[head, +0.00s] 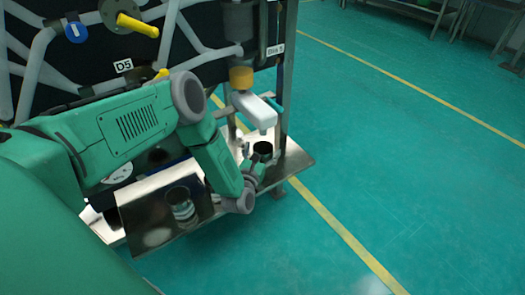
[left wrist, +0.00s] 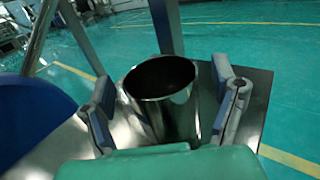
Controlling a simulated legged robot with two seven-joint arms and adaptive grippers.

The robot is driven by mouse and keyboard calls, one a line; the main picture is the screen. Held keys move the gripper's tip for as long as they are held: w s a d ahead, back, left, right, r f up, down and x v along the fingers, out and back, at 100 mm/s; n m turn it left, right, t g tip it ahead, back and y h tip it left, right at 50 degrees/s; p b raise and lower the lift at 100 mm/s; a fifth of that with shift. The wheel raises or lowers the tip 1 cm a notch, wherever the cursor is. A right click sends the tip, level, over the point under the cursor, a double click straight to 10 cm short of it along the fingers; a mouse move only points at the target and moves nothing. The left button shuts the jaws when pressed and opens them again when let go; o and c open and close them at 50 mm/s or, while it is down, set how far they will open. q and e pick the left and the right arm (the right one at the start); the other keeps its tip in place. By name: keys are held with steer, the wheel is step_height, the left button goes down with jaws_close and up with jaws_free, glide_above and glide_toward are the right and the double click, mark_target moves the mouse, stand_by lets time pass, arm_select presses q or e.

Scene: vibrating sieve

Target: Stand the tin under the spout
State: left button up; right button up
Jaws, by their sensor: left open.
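The tin (head: 263,149) is a dark, shiny open-topped cylinder. It stands upright on the metal shelf, and in the head view its mouth shows just below the tip of the white spout (head: 256,110). In the left wrist view the tin (left wrist: 165,100) stands between the two fingers of my left gripper (left wrist: 168,92). The fingers are spread, with visible gaps at the tin's sides. In the head view my left gripper (head: 257,166) is low at the tin, and my wrist hides part of it. The spout does not clearly show in the left wrist view.
The dark machine frame with grey pipes rises behind my arm. A metal post (head: 287,75) stands right of the spout. Open green floor lies to the right.

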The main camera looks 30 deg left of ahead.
arm_select(q)
steer(key=p+v, duration=0.3)
steer(key=v, duration=0.9)
steer(key=s+d+f+m+g+h, duration=0.2)
steer(key=s+d+m+g+h, duration=0.15)
steer(key=d+m, duration=0.45)
steer(key=s+d+f+m+g+h, duration=0.1)
steer(key=s+d+m+g+h, duration=0.25)
steer(key=m, duration=0.75)
steer(key=s+a+r+m+g, duration=0.1)
steer(key=s+m+g, duration=0.2)
steer(key=s+m, duration=0.3)
steer(key=s+a+r+m+g+y, duration=0.1)
steer(key=s+a+r+m+g, duration=0.1)
steer(key=s+m, duration=0.5)
steer(key=s+a+r+m+g+y, duration=0.1)
steer(key=s+a+r+m+g, duration=0.1)
steer(key=s+m+g, duration=0.2)
steer(key=s+m, duration=0.3)
steer(key=shift+m+g, duration=0.3)
steer(key=shift+g, duration=0.1)
step_height(320, 180, up, 9)
steer(key=p, duration=0.9)
steer(key=shift+p, duration=0.4)
steer(key=shift+r, duration=0.2)
